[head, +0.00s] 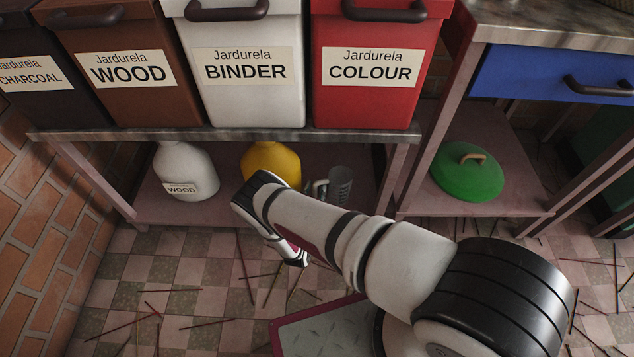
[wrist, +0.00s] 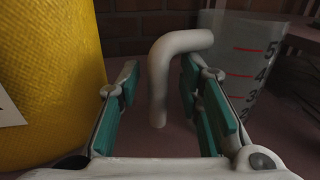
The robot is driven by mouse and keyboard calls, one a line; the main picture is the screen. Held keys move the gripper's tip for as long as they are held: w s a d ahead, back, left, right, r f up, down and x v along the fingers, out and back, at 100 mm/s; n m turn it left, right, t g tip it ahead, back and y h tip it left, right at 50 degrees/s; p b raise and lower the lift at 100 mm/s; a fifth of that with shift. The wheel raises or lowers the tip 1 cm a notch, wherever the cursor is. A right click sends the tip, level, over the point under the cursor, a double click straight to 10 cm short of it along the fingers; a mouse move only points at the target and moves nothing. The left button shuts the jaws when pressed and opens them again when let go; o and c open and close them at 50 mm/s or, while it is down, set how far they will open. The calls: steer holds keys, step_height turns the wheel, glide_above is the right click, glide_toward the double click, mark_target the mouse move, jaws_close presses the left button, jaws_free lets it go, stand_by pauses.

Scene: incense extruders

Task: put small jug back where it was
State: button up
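The small jug (head: 341,184) is a grey measuring jug standing on the lower shelf, to the right of a yellow bottle. My gripper is open, with a gap between the handle and each finger. In the head view my arm hides the gripper, and the jug's handle (head: 320,189) shows just past the arm.
The yellow bottle (wrist: 45,80) stands close to my gripper's left finger. A white WOOD bottle (head: 185,172) stands farther left on the shelf (head: 225,208). Large labelled bins stand on the worktop above. A green lid (head: 466,178) lies on the right shelf. Sticks litter the tiled floor.

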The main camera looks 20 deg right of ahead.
steer(key=p+v, duration=0.2)
steer(key=v, duration=0.7)
steer(key=shift+s, duration=0.15)
steer(key=o, duration=1.6)
steer(key=shift+s+a, duration=0.1)
steer(key=shift+a, duration=0.05)
steer(key=v, duration=1.1)
steer(key=shift+s+a, duration=0.15)
steer(key=shift+s, duration=0.2)
jaws_close()
